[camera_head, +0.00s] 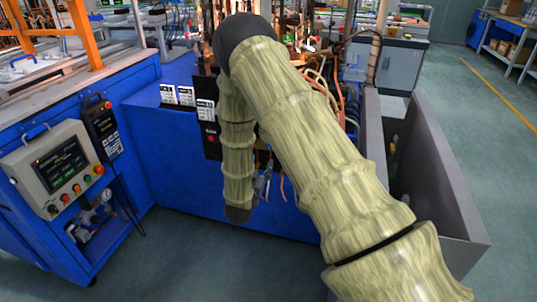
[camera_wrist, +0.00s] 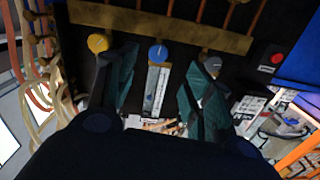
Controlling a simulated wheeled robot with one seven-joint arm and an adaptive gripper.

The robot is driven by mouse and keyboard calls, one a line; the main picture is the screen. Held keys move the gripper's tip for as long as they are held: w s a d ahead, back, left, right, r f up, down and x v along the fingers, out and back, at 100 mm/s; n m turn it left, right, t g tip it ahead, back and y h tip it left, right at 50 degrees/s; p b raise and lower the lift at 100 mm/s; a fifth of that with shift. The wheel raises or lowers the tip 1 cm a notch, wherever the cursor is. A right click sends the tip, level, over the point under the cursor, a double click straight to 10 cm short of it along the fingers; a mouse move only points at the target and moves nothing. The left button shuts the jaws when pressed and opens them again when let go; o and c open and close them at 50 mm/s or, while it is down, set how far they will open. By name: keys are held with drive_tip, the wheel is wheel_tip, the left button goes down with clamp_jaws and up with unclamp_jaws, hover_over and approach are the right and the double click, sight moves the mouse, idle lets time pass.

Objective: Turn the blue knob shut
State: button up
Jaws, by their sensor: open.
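The blue knob (camera_wrist: 158,52) shows in the wrist view as a round disc with a light mark on its face. It sits on a dark panel (camera_wrist: 181,58), above a pale strip. My gripper (camera_wrist: 162,68) has two teal fingers spread apart, one to each side of the blue knob in the picture. No contact with the knob shows, and I cannot tell how far the fingertips are from it. In the head view my arm covers this part of the machine, and the blue knob is hidden there.
A yellow knob (camera_wrist: 98,43) lies left of the blue one and a grey knob (camera_wrist: 212,65) right, both close to my fingers. A brass bar (camera_wrist: 160,23) with pipes runs above. A red button (camera_wrist: 277,58) is further right. A grey bin (camera_head: 437,190) stands beside my arm.

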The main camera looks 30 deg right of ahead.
drive_tip(key=x, duration=1.1)
drive_tip(key=shift+d+r+h+p, duration=0.25)
drive_tip(key=shift+r+h+p, duration=0.15)
drive_tip(key=shift+r, duration=0.25)
drive_tip(key=c, duration=1)
